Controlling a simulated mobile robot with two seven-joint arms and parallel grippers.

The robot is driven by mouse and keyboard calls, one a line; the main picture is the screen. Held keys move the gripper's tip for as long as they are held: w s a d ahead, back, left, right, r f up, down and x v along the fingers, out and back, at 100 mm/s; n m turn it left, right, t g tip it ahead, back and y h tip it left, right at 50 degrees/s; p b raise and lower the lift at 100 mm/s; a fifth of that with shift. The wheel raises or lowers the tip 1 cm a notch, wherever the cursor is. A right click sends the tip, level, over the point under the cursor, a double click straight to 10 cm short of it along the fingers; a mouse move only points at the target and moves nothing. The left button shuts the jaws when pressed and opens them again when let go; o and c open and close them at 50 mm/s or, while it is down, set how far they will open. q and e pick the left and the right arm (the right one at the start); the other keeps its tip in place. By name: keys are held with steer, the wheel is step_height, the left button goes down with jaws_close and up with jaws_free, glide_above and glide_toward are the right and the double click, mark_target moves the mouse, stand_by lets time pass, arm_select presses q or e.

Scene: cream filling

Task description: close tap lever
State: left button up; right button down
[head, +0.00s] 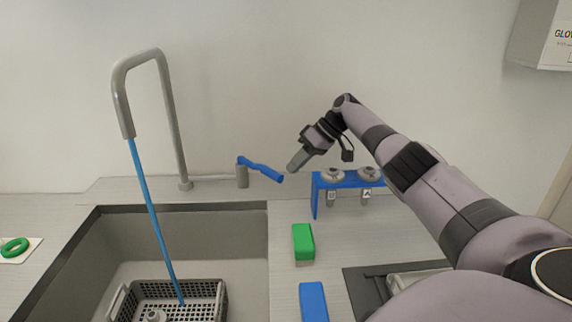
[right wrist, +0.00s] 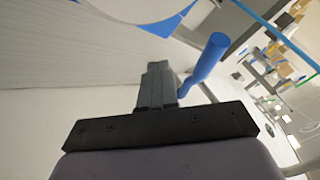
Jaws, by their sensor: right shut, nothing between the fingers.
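The blue tap lever (head: 262,169) sits on a short grey post (head: 242,176) behind the sink and points to the right. The grey curved faucet (head: 150,60) stands to its left, and a straight blue stream of water (head: 155,220) runs from its spout down into the sink. My right gripper (head: 292,168) is shut and empty, just right of and above the lever's free end. In the right wrist view the shut fingers (right wrist: 157,85) are close beside the blue lever (right wrist: 208,60); I cannot tell whether they touch. My left gripper is not in view.
A grey basket (head: 220,298) stands in the sink (head: 250,235). A blue rack (head: 316,190) holding two nozzles stands right of the lever. A green block (head: 303,242) and a blue block (head: 313,301) lie on the counter. A green ring (head: 14,247) lies far left.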

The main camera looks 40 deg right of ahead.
mark_target(259, 168)
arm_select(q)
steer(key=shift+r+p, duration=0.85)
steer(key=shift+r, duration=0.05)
arm_select(e)
steer(key=shift+a+r, duration=0.2)
steer(key=shift+a, duration=0.8)
steer(key=shift+a+r, duration=0.2)
steer(key=shift+a, duration=0.75)
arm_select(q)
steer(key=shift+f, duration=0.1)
arm_select(e)
steer(key=shift+w+a, duration=0.15)
steer(key=shift+a, duration=0.05)
